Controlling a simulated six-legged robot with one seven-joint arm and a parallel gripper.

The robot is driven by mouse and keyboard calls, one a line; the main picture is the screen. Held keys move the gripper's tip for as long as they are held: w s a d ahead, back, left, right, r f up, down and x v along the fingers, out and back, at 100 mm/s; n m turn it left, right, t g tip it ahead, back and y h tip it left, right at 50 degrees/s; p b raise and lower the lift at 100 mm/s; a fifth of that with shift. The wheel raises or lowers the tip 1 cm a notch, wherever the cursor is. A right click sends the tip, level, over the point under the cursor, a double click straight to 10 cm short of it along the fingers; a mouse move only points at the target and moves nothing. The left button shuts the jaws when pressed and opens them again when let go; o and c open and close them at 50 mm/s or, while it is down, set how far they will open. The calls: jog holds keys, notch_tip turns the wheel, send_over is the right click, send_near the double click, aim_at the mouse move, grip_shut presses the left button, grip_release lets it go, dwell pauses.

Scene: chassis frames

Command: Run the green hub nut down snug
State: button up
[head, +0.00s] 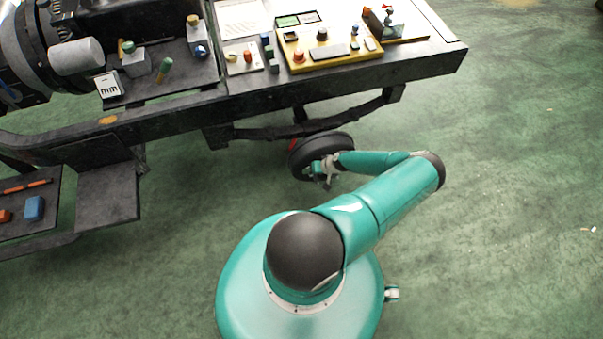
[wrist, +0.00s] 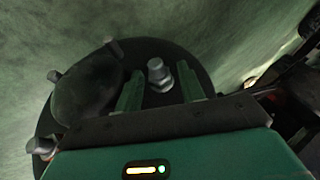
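The hub (wrist: 85,95) is a dark round disc in the wrist view, with several grey studs or nuts around it. One pale grey, capped stud (wrist: 157,70) stands between the two green fingers of my gripper (wrist: 160,78). The fingers are apart, with visible gaps on both sides of the stud. Other studs show at the hub's upper edge (wrist: 112,46) and left edge (wrist: 54,76); one at lower left has a reddish base (wrist: 40,146). I cannot make out a green nut. In the head view my gripper (head: 325,170) is at the dark wheel (head: 305,153), hiding part of it.
The wheel sits under a dark chassis bench (head: 420,68) carrying a yellow panel (head: 330,50) and several small parts. A lower shelf (head: 107,195) is at left, with a blue block (head: 34,208). The green floor (head: 500,200) is open on the right.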

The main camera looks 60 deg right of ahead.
jog(key=shift+d+r+n+g+h, duration=0.15)
jog(key=shift+n+g+h, duration=0.15)
jog(key=shift+g+h, duration=0.3)
jog(key=shift+w+g+h, duration=0.1)
jog(key=shift+g+h, duration=0.2)
jog(key=shift+g, duration=0.1)
jog(key=shift+w+a+n+g+h, duration=0.2)
jog(key=shift+a+n+g+h, duration=0.15)
jog(key=shift+g+h, duration=0.4)
jog(key=w+a+r+n+g+h, duration=0.1)
jog(key=a+r+g+h, duration=0.3)
jog(key=a+r, duration=0.5)
jog(key=shift+w+a+r, duration=0.15)
jog(key=shift+w+r, duration=0.15)
jog(key=shift+r, duration=0.55)
jog(key=shift+h, duration=0.25)
